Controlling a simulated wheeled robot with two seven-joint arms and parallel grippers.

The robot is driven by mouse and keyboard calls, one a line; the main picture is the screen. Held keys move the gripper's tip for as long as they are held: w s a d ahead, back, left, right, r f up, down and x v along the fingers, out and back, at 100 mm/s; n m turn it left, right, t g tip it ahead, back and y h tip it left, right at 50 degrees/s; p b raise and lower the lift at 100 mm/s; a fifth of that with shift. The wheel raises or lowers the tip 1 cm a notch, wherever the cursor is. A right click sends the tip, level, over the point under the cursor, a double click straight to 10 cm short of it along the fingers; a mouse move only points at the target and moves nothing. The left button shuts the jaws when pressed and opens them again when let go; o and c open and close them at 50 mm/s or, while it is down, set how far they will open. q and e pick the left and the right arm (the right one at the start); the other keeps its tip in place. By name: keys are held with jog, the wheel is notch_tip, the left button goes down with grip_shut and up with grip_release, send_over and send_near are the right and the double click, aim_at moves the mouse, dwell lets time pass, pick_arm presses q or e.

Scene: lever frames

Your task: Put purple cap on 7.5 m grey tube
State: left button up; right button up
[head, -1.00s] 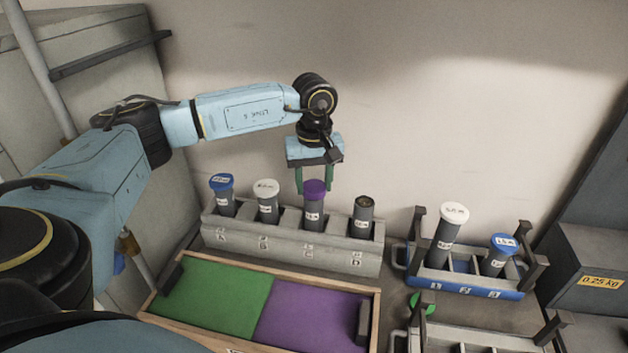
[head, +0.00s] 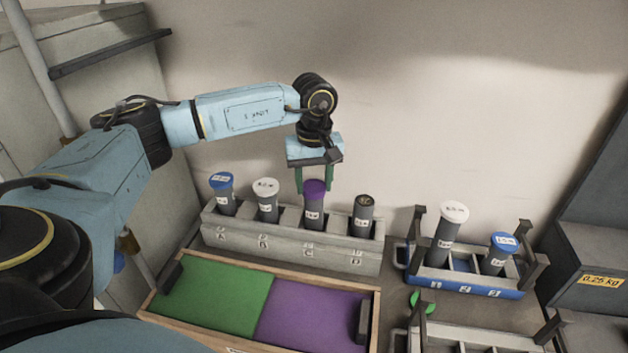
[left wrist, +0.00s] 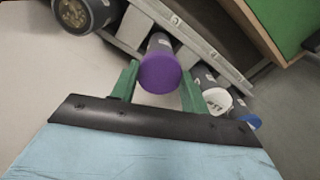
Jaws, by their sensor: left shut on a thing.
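The purple cap (head: 314,188) sits on top of a grey tube (head: 313,213) standing in the third slot of the grey rack (head: 290,250). My left gripper (head: 314,180) points down over this tube, its green fingers on either side of the cap and shut on it. In the left wrist view the purple cap (left wrist: 160,73) lies between the green fingers (left wrist: 158,88). The tube's label is too small to read. My right gripper is not in view.
The grey rack also holds a blue-capped tube (head: 222,182), a white-capped tube (head: 266,188) and an open tube (head: 364,208). A blue rack (head: 465,284) with two capped tubes is at right. A tray with green (head: 215,295) and purple (head: 312,320) halves lies in front.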

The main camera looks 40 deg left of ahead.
pick_arm(q)
jog(key=shift+f, duration=0.4)
dwell(0.4)
jog(key=o, duration=1)
jog(key=shift+o, duration=0.2)
notch_tip(320, 180, up, 14)
jog(key=shift+f, duration=0.25)
